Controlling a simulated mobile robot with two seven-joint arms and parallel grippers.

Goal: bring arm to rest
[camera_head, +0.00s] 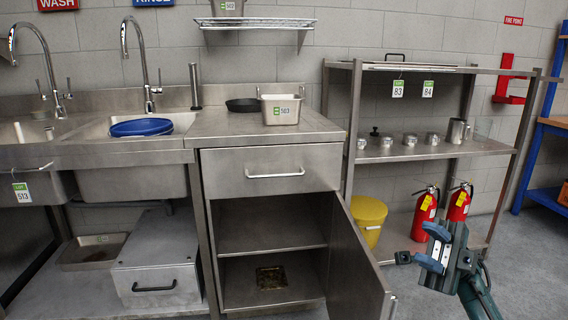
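My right gripper (432,248) is at the lower right, in front of the lower part of the steel shelf rack. Its two blue fingers stand apart with a gap between them, and I see nothing held in it. Part of my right arm (477,292) runs down from it to the bottom edge. My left gripper and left arm are not in view.
A steel cabinet (270,160) has its door (355,262) swung open toward me, left of my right gripper. Behind the gripper are red fire extinguishers (425,205) and a yellow bucket (368,215). Bare floor (535,250) lies at the right.

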